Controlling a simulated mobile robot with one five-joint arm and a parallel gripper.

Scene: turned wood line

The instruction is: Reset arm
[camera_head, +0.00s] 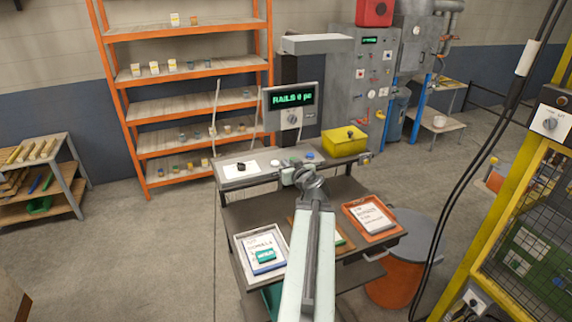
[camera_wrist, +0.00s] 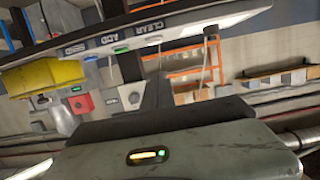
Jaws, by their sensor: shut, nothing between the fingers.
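My arm reaches up from the bottom of the head view over a dark work cart (camera_head: 264,212). My gripper (camera_head: 291,175) is at its far end, near the front edge of a grey bench (camera_head: 235,181) with a display. It looks small and partly hidden by my wrist there. In the wrist view, the dark jaws of my gripper (camera_wrist: 165,122) are together above its grey housing, with nothing seen held. The wrist picture is strongly tilted, and the bench edge with buttons labelled CLEAR and ADD (camera_wrist: 130,38) shows beyond the jaws.
The display (camera_head: 291,97) reads "RAILS 0 pc". A yellow box (camera_head: 344,143) stands on the bench's right. A white tray (camera_head: 239,250) and an orange tray (camera_head: 383,234) lie on the cart. An orange drum (camera_head: 392,285) and yellow cage (camera_head: 510,190) stand right.

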